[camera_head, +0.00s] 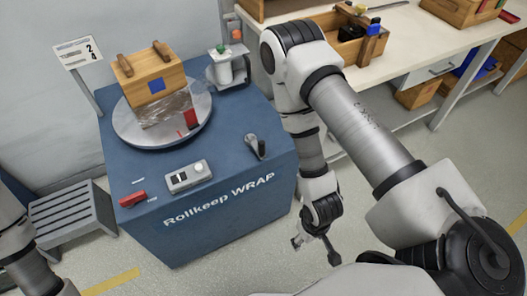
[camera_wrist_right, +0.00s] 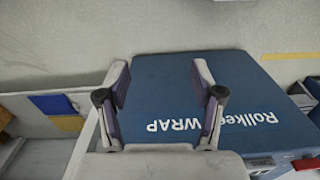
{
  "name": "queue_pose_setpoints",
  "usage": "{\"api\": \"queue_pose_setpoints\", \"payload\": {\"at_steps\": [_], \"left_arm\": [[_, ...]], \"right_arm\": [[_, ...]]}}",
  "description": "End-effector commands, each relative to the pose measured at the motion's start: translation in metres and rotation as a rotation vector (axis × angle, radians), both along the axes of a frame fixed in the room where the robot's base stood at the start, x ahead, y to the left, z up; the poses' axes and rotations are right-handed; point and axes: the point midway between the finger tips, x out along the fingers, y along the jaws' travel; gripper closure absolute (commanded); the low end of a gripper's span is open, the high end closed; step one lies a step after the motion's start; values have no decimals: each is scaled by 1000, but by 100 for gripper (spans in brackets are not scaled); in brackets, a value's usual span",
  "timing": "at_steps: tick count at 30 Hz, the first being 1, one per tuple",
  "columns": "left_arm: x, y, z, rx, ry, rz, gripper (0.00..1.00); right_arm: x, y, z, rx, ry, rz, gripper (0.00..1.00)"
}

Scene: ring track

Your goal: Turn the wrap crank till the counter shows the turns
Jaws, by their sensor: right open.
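The blue wrap machine (camera_head: 230,203) reads "Rollkeep WRAP" and stands left of centre in the head view. Its crank (camera_head: 255,146), a dark handle on a pale base, sits at the right of the top. A grey counter box (camera_head: 188,177) with a small display and a knob sits on the front part; its reading is too small to tell. My right gripper (camera_head: 315,250) is open and empty, low beside the machine's right side, apart from the crank. The right wrist view shows its spread fingers (camera_wrist_right: 160,75) before the machine's blue side (camera_wrist_right: 160,105). My left gripper is out of view.
A grey turntable (camera_head: 133,134) carries a wooden crate (camera_head: 140,84) with film around its lower part. A sign (camera_head: 78,52) shows 2 and 4. A red handle (camera_head: 132,199) is at the front left. A grey slatted stand (camera_head: 72,218) is left. A workbench (camera_head: 410,45) stands behind.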

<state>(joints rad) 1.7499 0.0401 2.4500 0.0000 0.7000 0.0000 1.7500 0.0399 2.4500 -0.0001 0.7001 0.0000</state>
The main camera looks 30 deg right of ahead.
Motion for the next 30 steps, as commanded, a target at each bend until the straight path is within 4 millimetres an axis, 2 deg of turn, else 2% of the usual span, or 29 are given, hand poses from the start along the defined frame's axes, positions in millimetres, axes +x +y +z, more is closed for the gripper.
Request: {"api": "queue_pose_setpoints", "payload": {"at_steps": [3, 4, 5, 7, 11, 14, 17, 21, 23, 25, 27, 30], "left_arm": [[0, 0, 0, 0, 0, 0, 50], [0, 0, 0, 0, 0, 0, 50], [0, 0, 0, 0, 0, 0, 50], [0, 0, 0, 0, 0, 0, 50], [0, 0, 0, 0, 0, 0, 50], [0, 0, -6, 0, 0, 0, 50], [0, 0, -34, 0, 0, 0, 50], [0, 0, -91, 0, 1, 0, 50], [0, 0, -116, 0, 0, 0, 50], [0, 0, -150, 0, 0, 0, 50], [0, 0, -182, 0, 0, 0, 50], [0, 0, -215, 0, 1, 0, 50]], "right_arm": [[0, 0, 0, 0, 0, 0, 33], [0, 0, 0, 0, 0, 0, 44], [0, 0, 0, 0, -1, 5, 50], [7, 0, 0, -1, -35, 32, 50], [44, 7, 6, 21, -222, 143, 50], [84, 19, 16, 55, -441, 242, 50], [129, 26, 22, 83, -699, 300, 50], [184, 23, 40, 94, -1086, 308, 50], [200, 17, 49, 91, -1232, 287, 50], [213, 6, 52, 87, -1379, 247, 50], [221, -7, 50, 85, -1487, 196, 50], [227, -22, 39, 78, -1543, 145, 50]]}}
